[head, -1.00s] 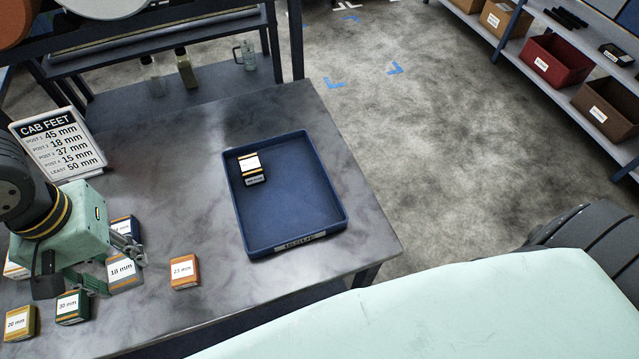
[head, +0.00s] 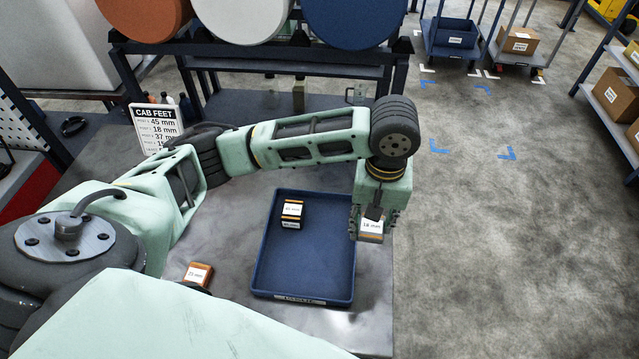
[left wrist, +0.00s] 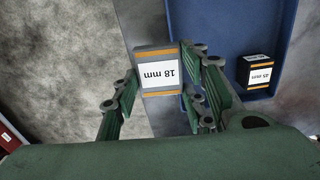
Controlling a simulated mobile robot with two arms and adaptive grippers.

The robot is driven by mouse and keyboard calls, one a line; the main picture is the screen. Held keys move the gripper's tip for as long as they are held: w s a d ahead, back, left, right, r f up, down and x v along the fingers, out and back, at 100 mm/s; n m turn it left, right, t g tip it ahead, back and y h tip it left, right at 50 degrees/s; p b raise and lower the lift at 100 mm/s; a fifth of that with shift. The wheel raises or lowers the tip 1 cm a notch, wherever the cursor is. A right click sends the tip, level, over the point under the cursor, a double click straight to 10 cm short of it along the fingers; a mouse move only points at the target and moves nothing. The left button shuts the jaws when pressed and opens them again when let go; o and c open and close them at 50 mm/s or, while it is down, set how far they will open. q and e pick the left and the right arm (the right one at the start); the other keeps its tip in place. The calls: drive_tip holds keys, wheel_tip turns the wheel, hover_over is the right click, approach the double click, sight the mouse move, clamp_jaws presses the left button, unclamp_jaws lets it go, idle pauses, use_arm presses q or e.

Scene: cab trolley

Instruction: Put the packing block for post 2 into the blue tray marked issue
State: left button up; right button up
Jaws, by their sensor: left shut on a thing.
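My left gripper (head: 368,222) is shut on the grey block with orange bands and an "18 mm" label (head: 371,229). It holds the block in the air at the right side of the blue tray (head: 262,262). In the left wrist view the held block (left wrist: 158,78) shows between the fingers, mostly outside the tray's edge. The tray lies on the table with a label on its near rim. A "45 mm" block (head: 292,212) stands inside it at the back left. The sign "CAB FEET" (head: 155,124) reads 18 mm on its second line. My right gripper is not in view.
An orange "23 mm" block (head: 198,274) lies on the table (head: 345,335) left of the tray. A rack with large drums (head: 355,15) stands behind the table. Most of the tray floor is free. The floor lies open to the right.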

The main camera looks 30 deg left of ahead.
use_arm(q)
drive_tip(key=shift+w+a+f+n+p, duration=0.1)
drive_tip(key=shift+a+f+n+p, duration=0.25)
drive_tip(key=shift+a+f, duration=0.3)
drive_tip(key=w+a+f, duration=0.1)
drive_tip(key=a+f, duration=0.1)
drive_tip(key=a, duration=0.2)
drive_tip(key=p, duration=0.2)
hover_over(333, 222)
drive_tip(key=f, duration=0.3)
drive_tip(key=shift+d+f, duration=0.25)
drive_tip(key=shift+f, duration=0.1)
drive_tip(key=shift+a+f, duration=0.25)
wheel_tip(333, 222, down, 3)
drive_tip(key=shift+p, duration=0.45)
drive_tip(key=shift+w+f, duration=0.1)
drive_tip(key=shift+f, duration=0.5)
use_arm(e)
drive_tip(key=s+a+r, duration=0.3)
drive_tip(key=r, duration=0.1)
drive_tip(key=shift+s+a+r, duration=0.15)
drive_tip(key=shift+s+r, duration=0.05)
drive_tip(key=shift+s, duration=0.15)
